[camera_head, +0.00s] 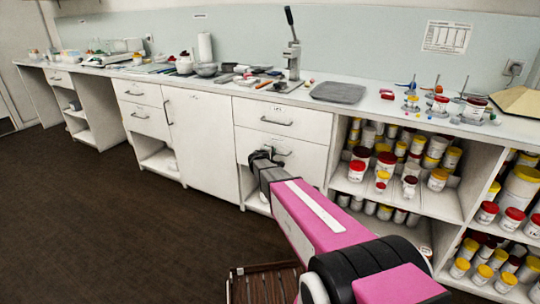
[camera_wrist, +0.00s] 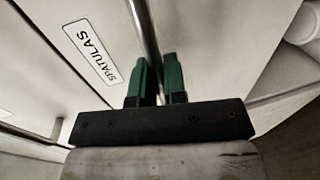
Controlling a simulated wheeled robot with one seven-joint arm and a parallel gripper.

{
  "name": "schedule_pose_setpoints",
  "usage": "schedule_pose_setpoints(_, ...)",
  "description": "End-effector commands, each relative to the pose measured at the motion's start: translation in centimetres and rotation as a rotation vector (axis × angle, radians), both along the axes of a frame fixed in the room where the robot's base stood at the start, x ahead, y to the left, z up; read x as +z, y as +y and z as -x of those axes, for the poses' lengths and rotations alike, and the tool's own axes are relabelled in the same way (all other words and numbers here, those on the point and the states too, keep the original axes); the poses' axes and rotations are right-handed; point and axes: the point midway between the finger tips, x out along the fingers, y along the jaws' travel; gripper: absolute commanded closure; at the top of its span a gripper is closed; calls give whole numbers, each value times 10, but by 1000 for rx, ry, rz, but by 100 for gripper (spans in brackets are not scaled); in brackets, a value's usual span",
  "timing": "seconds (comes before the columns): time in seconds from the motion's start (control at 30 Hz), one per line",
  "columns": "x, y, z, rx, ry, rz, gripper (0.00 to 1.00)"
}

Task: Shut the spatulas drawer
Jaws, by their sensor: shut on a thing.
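The spatulas drawer is the lower drawer (camera_head: 303,158) of the middle cabinet, white with a bar handle. In the wrist view its front (camera_wrist: 195,35) carries a label (camera_wrist: 92,52) reading SPATULAS. My gripper (camera_head: 266,154) is at this drawer's handle. In the wrist view the metal handle (camera_wrist: 144,27) runs between the two green fingers of my gripper (camera_wrist: 158,78), which is shut on it. The front looks close to flush with the cabinet; I cannot tell how far it stands out. The drawer's inside is hidden.
Another drawer (camera_head: 285,119) sits directly above. A cupboard door (camera_head: 203,142) is on the left, and open shelves (camera_head: 445,205) full of tubs on the right. A slatted wooden item (camera_head: 262,285) stands on the floor near my arm. The dark floor (camera_head: 100,230) on the left is clear.

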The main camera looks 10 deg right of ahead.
Motion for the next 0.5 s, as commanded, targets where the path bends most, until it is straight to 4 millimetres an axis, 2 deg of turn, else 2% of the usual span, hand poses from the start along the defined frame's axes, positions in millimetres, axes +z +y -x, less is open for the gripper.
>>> schedule_pose_setpoints(0.13, 0, -2, -4, 0, -1, 2, 100)
schedule_pose_setpoints(0.2, 0, -2, -4, 0, -1, 2, 71)
schedule_pose_setpoints(0.23, 0, -2, -4, 0, -1, 2, 64)
schedule_pose_setpoints(0.5, 0, -1, -3, 0, -2, 1, 64)
